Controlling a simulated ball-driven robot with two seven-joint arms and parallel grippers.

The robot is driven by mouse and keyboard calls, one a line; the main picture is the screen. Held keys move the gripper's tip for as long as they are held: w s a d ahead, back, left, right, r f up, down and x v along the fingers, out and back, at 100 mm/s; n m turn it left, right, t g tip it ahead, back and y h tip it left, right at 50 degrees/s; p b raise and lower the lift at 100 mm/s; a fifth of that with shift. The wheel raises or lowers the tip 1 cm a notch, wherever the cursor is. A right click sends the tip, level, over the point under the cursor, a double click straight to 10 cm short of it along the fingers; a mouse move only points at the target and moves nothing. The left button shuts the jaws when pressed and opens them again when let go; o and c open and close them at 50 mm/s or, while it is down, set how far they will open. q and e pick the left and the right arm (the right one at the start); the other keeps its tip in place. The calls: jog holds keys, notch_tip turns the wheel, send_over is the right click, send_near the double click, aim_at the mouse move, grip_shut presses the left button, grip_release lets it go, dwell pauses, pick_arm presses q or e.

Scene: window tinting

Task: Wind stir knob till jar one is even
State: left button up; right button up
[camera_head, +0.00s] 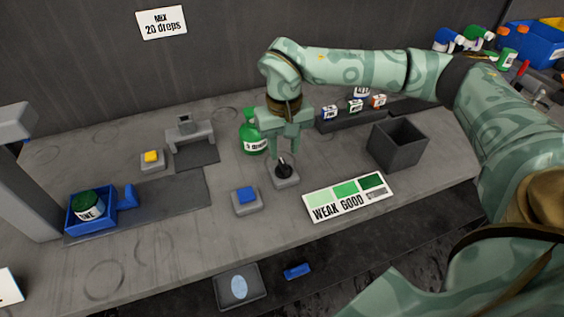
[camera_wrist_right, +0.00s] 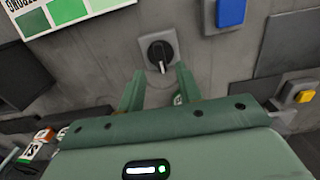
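The stir knob (camera_head: 284,170) is a black dial with a pointer on a grey square base on the bench. In the right wrist view, the knob (camera_wrist_right: 160,54) lies just beyond my fingertips, with a pale mark on its pointer. My right gripper (camera_head: 284,150) points down above the knob. In the wrist view its two fingers (camera_wrist_right: 158,78) are apart with nothing between them. Jar one (camera_head: 89,205), labelled ONE with dark green at its top, sits in a blue holder (camera_head: 76,222) at the left. My left gripper is not in view.
A green bottle (camera_head: 250,134) stands close behind my gripper. A yellow button (camera_head: 151,157) is further left; an open grey bin (camera_head: 398,147) is to the right.

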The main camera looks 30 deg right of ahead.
aim_at(284, 164)
notch_tip(284, 164, down, 4)
jog(key=shift+f+b, duration=0.25)
jog(key=shift+b, duration=0.15)
grip_shut()
jog(key=shift+r, duration=0.15)
